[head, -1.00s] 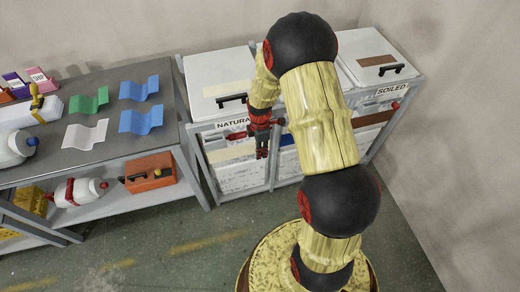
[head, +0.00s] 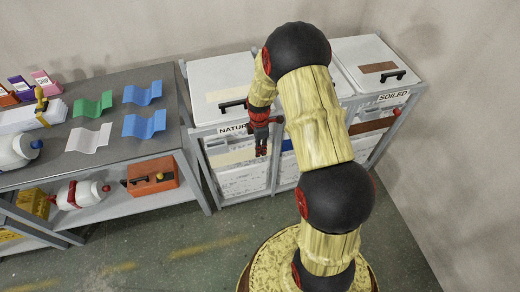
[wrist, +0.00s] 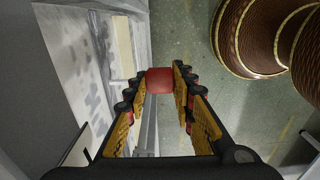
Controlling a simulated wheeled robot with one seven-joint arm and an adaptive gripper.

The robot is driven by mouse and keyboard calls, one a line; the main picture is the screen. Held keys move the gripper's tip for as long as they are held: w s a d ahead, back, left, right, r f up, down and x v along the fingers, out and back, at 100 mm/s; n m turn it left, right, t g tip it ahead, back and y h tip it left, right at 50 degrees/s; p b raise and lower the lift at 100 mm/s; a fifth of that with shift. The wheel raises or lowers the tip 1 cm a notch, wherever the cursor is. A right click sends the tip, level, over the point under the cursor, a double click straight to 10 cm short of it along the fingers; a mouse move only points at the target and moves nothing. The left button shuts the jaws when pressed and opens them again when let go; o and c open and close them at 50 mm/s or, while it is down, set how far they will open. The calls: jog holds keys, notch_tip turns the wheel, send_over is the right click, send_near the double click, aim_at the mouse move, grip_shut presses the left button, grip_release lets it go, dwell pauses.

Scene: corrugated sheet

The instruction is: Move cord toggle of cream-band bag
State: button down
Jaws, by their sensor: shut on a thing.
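The cream-band bag (head: 232,158) hangs in the left frame, under the lid labelled NATURAL; its cream band (wrist: 122,47) also shows in the wrist view. My gripper (head: 261,151) points down in front of this bag, near the frame's front. In the wrist view, its fingers (wrist: 159,88) are shut on a red block, the cord toggle (wrist: 160,81), held between the tips. In the head view my gripper hides the toggle. The cord itself cannot be made out.
A bag with a brown band (head: 372,125) hangs at the right under the SOILED lid (head: 375,66); a red toggle (head: 397,111) sits at its side. A grey table (head: 95,75) with wavy sheets stands left. The floor in front (head: 190,225) is clear.

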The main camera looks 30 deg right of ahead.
jog(key=c, duration=1.5)
grip_release()
notch_tip(320, 180, up, 12)
